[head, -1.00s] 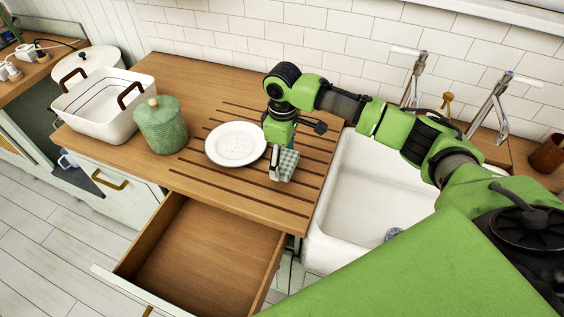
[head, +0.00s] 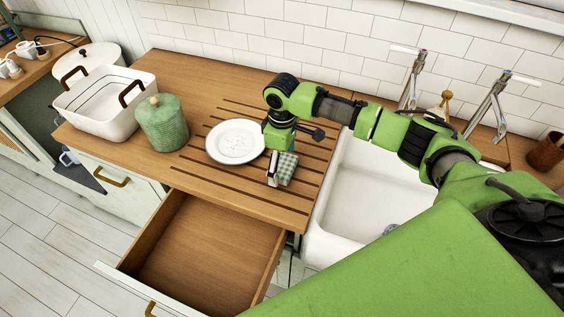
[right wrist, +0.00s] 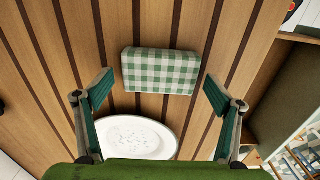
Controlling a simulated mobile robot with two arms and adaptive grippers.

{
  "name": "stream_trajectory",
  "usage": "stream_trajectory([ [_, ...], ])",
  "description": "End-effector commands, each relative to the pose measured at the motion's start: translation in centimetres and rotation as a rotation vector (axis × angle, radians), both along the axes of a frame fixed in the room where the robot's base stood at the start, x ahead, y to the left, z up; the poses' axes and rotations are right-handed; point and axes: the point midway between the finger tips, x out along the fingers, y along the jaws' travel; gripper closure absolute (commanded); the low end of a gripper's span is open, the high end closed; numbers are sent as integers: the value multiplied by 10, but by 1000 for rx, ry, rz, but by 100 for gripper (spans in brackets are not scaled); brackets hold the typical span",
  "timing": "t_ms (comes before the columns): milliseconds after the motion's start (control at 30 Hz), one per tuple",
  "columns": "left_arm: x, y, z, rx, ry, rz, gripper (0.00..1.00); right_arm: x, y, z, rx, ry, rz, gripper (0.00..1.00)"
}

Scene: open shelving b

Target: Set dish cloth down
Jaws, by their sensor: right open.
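The dish cloth (head: 288,168), a folded green-and-white checked bundle, is at the right part of the grooved wooden counter, right of the white plate. In the right wrist view the cloth (right wrist: 160,71) lies flat-sided over the dark grooves, between and just beyond the fingertips. My right gripper (head: 279,173) points down at the cloth in the head view. In the right wrist view its fingers (right wrist: 158,89) are spread wide, with visible gaps on both sides of the cloth. Its underside is hidden, but it appears to rest on the counter. My left gripper is not in view.
The white plate (head: 235,142) lies close left of my gripper. A green ribbed canister (head: 162,124) and a white basket (head: 105,105) stand further left. An open, empty drawer (head: 205,248) juts out below the counter. The white sink (head: 355,205) is on the right.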

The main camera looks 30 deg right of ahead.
Motion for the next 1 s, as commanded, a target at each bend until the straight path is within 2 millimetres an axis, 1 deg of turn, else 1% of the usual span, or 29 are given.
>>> stream_trajectory([
  [67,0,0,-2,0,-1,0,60,1,0,5,1,-2,0,15],
  [167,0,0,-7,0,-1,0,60,1,0,19,1,-4,1,15],
  [400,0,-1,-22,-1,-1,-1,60,2,0,70,1,-6,1,15],
  [500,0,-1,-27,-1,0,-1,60,2,0,90,0,-5,1,15],
  [600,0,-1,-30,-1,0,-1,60,1,0,105,1,-3,0,15],
  [700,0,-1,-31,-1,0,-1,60,1,0,115,0,-1,0,15],
  [800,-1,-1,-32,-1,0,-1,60,1,0,120,1,-1,0,15],
  [1000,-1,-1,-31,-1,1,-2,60,0,0,122,0,0,0,15],
])
